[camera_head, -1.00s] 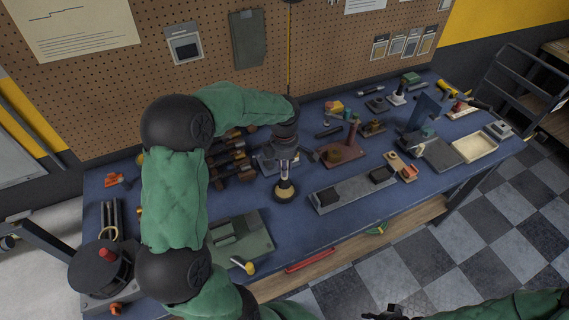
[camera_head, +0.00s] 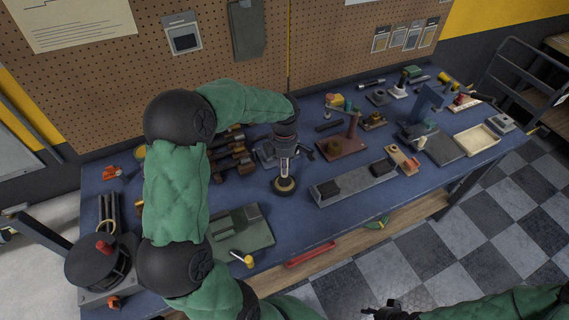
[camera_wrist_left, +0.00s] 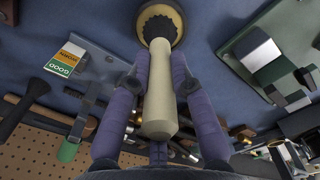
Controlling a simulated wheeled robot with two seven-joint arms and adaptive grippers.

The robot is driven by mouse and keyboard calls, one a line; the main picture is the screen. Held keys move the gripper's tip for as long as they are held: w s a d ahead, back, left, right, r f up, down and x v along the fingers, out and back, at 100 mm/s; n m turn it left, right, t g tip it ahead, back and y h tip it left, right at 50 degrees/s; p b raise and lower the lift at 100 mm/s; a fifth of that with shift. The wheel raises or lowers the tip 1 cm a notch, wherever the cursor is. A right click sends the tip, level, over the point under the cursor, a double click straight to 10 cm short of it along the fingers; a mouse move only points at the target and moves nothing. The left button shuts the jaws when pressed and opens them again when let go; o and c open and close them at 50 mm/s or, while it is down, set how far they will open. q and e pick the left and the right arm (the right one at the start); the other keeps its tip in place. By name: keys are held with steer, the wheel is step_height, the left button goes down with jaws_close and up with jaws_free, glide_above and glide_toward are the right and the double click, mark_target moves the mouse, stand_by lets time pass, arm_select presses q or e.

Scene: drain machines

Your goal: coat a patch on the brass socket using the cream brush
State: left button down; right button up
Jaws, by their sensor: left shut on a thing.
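My left gripper (camera_head: 284,165) is shut on the cream brush (camera_wrist_left: 158,95), gripping its pale handle between both fingers, as the left wrist view shows. The brass socket (camera_head: 285,187) stands on the blue bench top right below the gripper. In the left wrist view the socket is a round brass ring (camera_wrist_left: 178,30) with a dark, jagged-edged middle. The brush's far end overlaps that dark middle; I cannot tell whether it touches. Any coated patch is not discernible. My right gripper (camera_head: 385,312) is at the bottom edge, away from the bench, its fingers too small to judge.
A grey block rail (camera_head: 350,187) lies to the right of the socket, and a green machine base (camera_head: 255,235) in front to the left. Dark brown fittings (camera_head: 232,160) crowd the left. A red-brown stand (camera_head: 340,148) is behind right. Bare blue bench lies in front of the socket.

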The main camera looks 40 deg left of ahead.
arm_select(q)
steer(key=shift+f+b, duration=0.45)
steer(key=shift+f, duration=0.15)
stand_by(1.6)
steer(key=shift+r+p, duration=2.25)
steer(key=shift+r, duration=1.35)
steer(key=shift+f, duration=0.1)
